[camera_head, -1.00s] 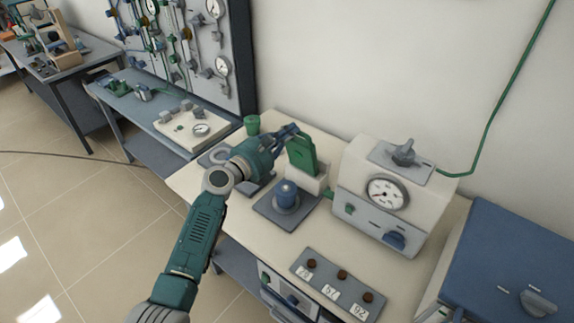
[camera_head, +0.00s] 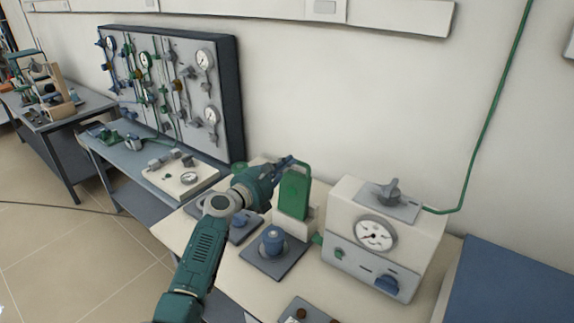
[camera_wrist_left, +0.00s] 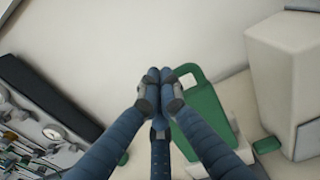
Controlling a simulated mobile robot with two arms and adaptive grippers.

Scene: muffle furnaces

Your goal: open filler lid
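The green filler lid (camera_head: 294,195) stands upright on a pale block left of the white gauge box, with a loop-shaped handle at its top. My left gripper (camera_head: 287,161) is at the upper left of this handle. In the left wrist view, the blue fingers of my left gripper (camera_wrist_left: 160,82) come together at their tips. The lid (camera_wrist_left: 203,118) is close on the right there, and a finger covers part of its left edge. I cannot tell whether the handle's edge is between the fingers. My right gripper is not in view.
A white box with a gauge (camera_head: 375,235) stands right of the lid. A blue cylindrical knob (camera_head: 273,238) on a dark plate is in front. A gauge panel (camera_head: 219,70) hangs behind on the left. The wall behind the lid is bare.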

